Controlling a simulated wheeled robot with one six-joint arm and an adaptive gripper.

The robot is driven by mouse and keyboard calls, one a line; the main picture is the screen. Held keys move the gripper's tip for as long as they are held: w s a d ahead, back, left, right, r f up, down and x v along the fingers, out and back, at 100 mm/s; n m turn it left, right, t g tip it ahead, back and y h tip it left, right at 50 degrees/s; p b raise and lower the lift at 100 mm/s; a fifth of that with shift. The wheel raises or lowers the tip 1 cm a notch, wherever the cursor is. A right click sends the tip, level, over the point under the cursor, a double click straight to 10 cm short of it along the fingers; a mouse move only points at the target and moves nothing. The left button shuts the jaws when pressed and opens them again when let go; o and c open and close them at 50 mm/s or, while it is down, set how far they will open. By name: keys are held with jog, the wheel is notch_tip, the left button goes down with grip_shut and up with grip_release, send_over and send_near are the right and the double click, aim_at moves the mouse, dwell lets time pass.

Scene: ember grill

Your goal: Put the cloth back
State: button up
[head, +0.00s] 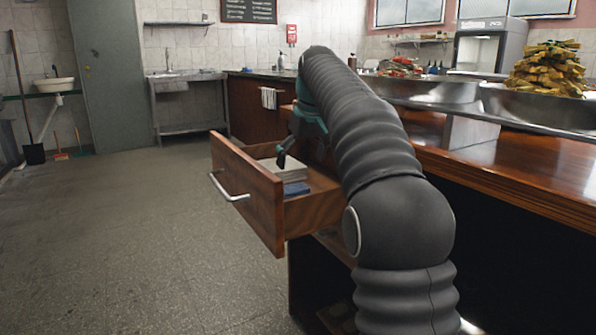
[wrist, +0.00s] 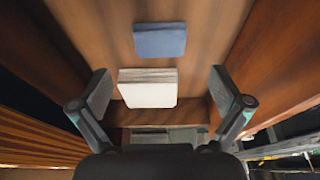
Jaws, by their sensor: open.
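The open wooden drawer (head: 240,190) sticks out from the counter in the head view. A blue folded cloth (head: 297,188) lies flat in it, next to a pale stack (head: 290,171). In the wrist view the blue cloth (wrist: 160,40) lies on the bare drawer floor (wrist: 213,45), apart from the white stack (wrist: 148,90). My gripper (head: 281,159) is inside or just above the drawer. In the wrist view my gripper (wrist: 161,90) has its fingers spread wide on either side of the white stack, with nothing between them held.
The drawer's metal handle (head: 229,189) juts toward the open floor (head: 130,230). The wooden counter (head: 490,165) bears metal trays of food (head: 545,70). A white towel (head: 269,98) hangs on the far counter front. My arm hides part of the drawer and counter.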

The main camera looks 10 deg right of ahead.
jog(key=shift+p+v, duration=0.5)
jog(key=shift+v, duration=1.7)
